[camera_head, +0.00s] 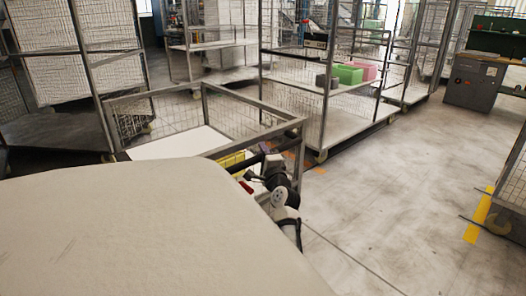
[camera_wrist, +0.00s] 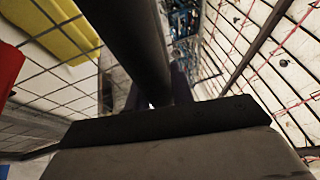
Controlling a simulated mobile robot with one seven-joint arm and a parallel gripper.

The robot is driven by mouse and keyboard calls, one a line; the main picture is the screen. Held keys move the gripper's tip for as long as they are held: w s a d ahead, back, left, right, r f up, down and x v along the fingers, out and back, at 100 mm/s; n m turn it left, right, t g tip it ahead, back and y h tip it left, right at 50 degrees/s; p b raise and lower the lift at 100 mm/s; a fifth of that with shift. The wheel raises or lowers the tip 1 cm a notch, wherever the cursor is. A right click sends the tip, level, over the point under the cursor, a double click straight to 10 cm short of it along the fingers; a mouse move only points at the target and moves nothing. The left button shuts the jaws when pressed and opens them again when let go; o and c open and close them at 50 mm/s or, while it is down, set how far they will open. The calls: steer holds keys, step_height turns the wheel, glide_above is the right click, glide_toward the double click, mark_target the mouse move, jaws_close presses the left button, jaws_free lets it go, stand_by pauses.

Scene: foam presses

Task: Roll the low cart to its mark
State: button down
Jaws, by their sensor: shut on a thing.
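The low cart (camera_head: 255,106) is a grey-framed wire-mesh cart at the centre left, with a white flat floor and a yellow thing (camera_head: 231,159) inside. My gripper (camera_head: 268,172) is at the cart's near right corner. In the wrist view, a dark round bar (camera_wrist: 130,45) runs between the fingers, and my gripper is shut on it; it appears to be the cart's handle. The wrist view also shows the yellow thing (camera_wrist: 50,28) and a red thing (camera_wrist: 8,62) beyond mesh. The cart's wheels and near side are hidden. Which floor marking is its mark I cannot tell.
A tall mesh cart (camera_head: 325,105) with green and pink blocks stands behind, near orange floor marks (camera_head: 319,170). More tall cages stand at left and back. Yellow tape (camera_head: 478,215) lies at right beside another cart (camera_head: 513,185). The floor (camera_head: 400,190) between is clear.

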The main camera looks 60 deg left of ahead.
steer(key=shift+s+a, duration=0.25)
steer(key=shift+a, duration=0.15)
steer(key=c, duration=1.2)
jaws_free()
steer(key=shift+w+d, duration=0.1)
steer(key=v, duration=1.3)
steer(key=shift+d+b, duration=0.3)
steer(key=shift+b, duration=0.15)
steer(key=shift+f, duration=0.1)
